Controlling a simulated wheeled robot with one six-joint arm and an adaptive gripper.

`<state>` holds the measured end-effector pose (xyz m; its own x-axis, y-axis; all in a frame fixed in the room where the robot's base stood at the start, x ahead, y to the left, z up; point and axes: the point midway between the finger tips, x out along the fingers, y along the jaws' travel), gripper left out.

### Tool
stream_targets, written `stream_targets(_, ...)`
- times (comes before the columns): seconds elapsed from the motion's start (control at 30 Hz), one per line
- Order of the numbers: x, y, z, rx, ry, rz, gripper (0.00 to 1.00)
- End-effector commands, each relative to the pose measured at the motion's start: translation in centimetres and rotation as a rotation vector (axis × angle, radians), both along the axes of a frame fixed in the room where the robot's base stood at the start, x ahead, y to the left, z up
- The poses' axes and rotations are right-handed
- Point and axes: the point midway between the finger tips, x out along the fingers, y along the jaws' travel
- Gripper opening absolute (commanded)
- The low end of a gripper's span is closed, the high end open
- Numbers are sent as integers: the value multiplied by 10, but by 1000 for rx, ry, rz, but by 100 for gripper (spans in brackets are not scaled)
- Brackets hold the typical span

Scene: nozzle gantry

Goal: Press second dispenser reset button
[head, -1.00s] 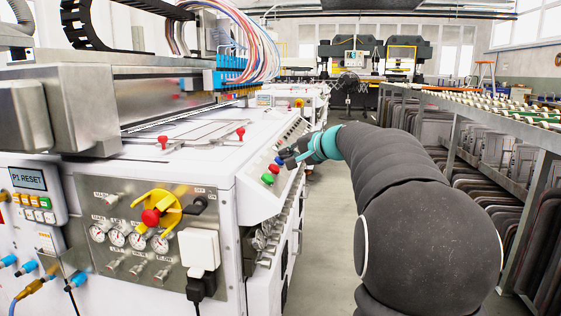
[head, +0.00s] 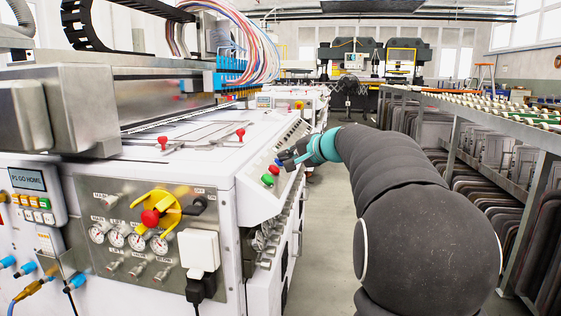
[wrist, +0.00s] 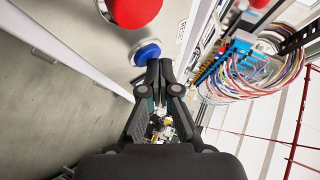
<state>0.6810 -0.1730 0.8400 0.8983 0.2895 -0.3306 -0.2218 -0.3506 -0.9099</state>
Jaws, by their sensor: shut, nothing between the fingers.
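A sloped white control panel on the machine's right side carries a green button (head: 268,180), a red button (head: 274,169) and a blue button (head: 279,162) in a row. In the wrist view the red button (wrist: 134,10) is large at the top. The blue button (wrist: 146,52) is below it, beside a partly cut-off "RES" label (wrist: 182,31). My gripper (wrist: 160,66) is shut and empty, its tips right by the blue button's lower edge. Whether they touch it I cannot tell. In the head view my gripper (head: 291,160) is small and dark at the panel.
A display (head: 27,180) at the left reads "P1 GO HOME". A front plate with gauges and a red knob on a yellow switch (head: 151,217) faces me. A rack (head: 460,135) stands right of my arm. Open floor (head: 325,240) lies between machine and arm.

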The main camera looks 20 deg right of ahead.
Motion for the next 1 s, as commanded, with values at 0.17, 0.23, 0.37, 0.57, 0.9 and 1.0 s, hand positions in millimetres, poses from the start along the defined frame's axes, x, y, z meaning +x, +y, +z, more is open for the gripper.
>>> stream_targets(0.17,-3,-4,8,0,0,-1,0)
stream_targets(0.23,-4,-6,11,0,0,-1,0)
stream_targets(0.37,-6,-8,14,0,1,-1,0)
stream_targets(0.57,-6,-9,14,0,1,-1,0)
stream_targets(0.9,-9,-14,26,-1,-1,-3,0)
stream_targets(1.0,-12,-18,33,-1,-1,-1,0)
